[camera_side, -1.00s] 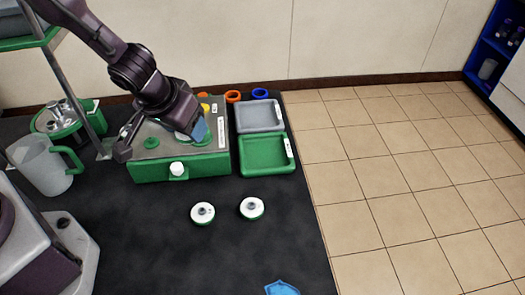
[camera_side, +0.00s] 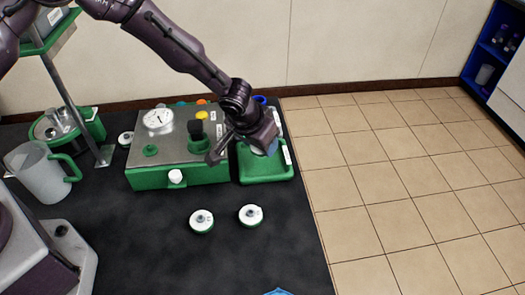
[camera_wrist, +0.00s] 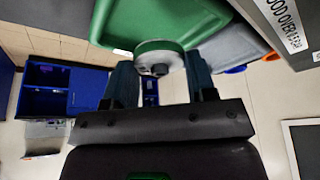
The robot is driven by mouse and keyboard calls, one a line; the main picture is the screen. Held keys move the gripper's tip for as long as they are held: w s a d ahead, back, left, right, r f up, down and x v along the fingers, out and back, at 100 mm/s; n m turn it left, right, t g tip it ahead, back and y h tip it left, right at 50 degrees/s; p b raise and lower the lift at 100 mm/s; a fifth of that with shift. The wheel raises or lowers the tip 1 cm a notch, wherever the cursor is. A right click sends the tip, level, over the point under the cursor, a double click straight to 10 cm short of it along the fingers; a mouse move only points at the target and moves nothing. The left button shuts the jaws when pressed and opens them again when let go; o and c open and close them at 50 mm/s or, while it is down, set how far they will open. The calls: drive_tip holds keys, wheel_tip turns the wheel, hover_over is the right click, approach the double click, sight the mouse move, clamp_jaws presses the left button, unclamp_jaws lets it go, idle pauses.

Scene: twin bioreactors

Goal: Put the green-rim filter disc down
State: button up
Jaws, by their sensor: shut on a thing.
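My gripper (camera_side: 264,146) is over the green tray (camera_side: 250,174) in the side view. In the wrist view its two dark fingers (camera_wrist: 161,78) are shut on a white filter disc with a green rim (camera_wrist: 158,60). The green tray (camera_wrist: 125,18) shows just beyond the held disc there; I cannot tell whether the disc touches it. Two similar white discs with green rims, one on the left (camera_side: 201,221) and one on the right (camera_side: 250,215), lie on the dark bench in front.
The green bioreactor box (camera_side: 180,176) with a gauge and knobs stands left of the tray. The grey tray (camera_wrist: 232,48) lies beside the green one. A jug (camera_side: 42,172) is at the far left. The front of the dark bench is mostly clear.

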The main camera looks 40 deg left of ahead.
sight(262, 162)
drive_tip(key=shift+w+d+f, duration=0.1)
drive_tip(key=shift+w+f, duration=0.25)
drive_tip(key=shift+f, duration=1.65)
drive_tip(key=shift+f, duration=0.15)
drive_tip(key=o, duration=1)
drive_tip(key=shift+c, duration=0.2)
